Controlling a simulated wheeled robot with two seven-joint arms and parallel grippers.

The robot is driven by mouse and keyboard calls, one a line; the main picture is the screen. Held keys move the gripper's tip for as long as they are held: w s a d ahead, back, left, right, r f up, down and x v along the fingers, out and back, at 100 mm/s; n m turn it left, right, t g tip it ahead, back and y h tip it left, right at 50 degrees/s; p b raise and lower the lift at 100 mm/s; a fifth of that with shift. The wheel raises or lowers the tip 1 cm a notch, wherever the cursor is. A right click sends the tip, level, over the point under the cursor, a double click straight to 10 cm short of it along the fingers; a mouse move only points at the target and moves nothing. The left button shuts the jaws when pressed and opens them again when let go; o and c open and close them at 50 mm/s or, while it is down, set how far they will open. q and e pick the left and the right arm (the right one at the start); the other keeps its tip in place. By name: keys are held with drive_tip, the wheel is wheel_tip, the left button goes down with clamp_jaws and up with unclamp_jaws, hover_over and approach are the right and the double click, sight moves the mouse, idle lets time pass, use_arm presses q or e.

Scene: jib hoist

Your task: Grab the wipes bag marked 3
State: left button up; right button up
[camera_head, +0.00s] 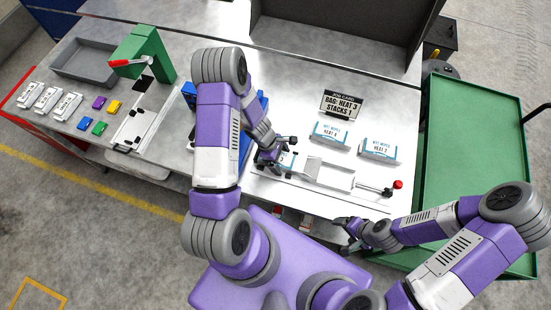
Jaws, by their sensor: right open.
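A white and blue wipes bag (289,161) lies on the metal bench, mostly hidden behind my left gripper; its number looks like a 3, but it is small and partly covered. My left gripper (277,159) is right at this bag; I cannot tell whether its fingers are closed on it. Two similar bags lie to the right, one that seems marked 4 (330,133) and one marked 2 (379,151). My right gripper (352,234) is open and empty, in front of the bench's front edge.
A black job card (342,104) reads "BAG: HEAT 3 STACKS 1". A metal tray-like fixture (330,174) and a red-knobbed lever (397,185) sit near the front edge. A green cart (475,160) stands right. A green press (145,55) and small coloured blocks are left.

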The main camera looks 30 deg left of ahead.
use_arm(q)
drive_tip(key=c, duration=0.9)
